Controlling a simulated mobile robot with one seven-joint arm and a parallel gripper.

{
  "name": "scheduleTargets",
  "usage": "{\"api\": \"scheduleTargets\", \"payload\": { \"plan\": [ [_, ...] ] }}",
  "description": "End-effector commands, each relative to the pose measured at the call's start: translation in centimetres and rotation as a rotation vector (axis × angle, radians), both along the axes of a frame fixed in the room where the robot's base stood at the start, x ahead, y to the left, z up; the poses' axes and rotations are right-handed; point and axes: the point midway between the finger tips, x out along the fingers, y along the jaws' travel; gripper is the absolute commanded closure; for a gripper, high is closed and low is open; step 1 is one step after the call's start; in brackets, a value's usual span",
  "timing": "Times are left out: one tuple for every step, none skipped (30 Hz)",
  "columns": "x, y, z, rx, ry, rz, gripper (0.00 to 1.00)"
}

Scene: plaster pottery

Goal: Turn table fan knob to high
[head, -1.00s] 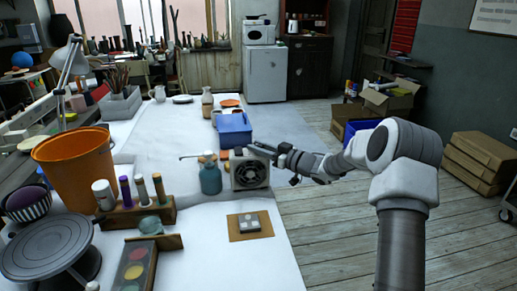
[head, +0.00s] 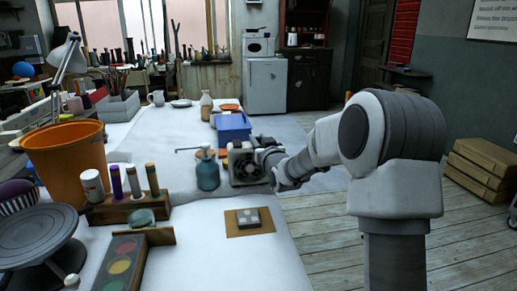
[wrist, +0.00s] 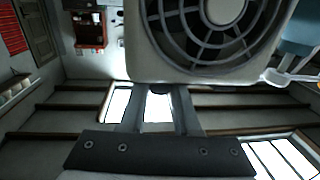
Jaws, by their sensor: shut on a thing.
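The table fan (head: 240,166) is a pale, box-shaped fan with a dark round grille. It stands near the right edge of the white table. In the wrist view its casing and grille (wrist: 208,22) fill the upper part. A small dark knob (wrist: 159,88) sits at the casing edge, between my fingertips. My gripper (wrist: 159,92) is shut on this knob. In the head view my gripper (head: 266,152) is at the fan's upper right and its fingers are hard to make out. The knob's setting cannot be read.
A teal bottle (head: 207,172) stands just left of the fan. A blue bin (head: 233,127) is behind it. A grey block on a brown board (head: 250,230) lies in front. An orange bucket (head: 68,165) is at the left. Open floor lies right of the table.

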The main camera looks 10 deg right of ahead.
Motion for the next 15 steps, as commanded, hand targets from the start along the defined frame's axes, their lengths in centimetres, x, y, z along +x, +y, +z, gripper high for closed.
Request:
{"api": "scheduleTargets", "payload": {
  "plan": [
    [-0.09, 0.38, -0.73, -0.001, 0.009, -0.026, 1.0],
    [-0.08, 0.39, -0.71, -0.001, 0.009, -0.046, 1.0],
    [-0.08, 0.43, -0.7, -0.001, 0.01, -0.071, 1.0],
    [-0.07, 0.38, -0.68, -0.001, 0.011, -0.092, 1.0],
    [-0.07, 0.43, -0.64, -0.001, 0.011, -0.111, 1.0],
    [-0.06, 0.45, -0.61, -0.002, 0.012, -0.137, 1.0],
    [-0.06, 0.42, -0.57, 0.0, 0.012, -0.157, 1.0],
    [-0.05, 0.47, -0.54, -0.001, 0.012, -0.176, 1.0],
    [-0.05, 0.45, -0.51, -0.001, 0.012, -0.203, 1.0],
    [-0.04, 0.45, -0.47, -0.002, 0.011, -0.223, 1.0],
    [-0.03, 0.47, -0.44, -0.002, 0.012, -0.242, 1.0],
    [-0.02, 0.46, -0.43, -0.001, 0.013, -0.268, 1.0],
    [-0.01, 0.44, -0.38, -0.001, 0.013, -0.288, 1.0],
    [0.0, 0.44, -0.33, -0.002, 0.011, -0.307, 1.0],
    [-0.01, 0.43, -0.31, -0.002, 0.012, -0.333, 1.0]
  ]
}}
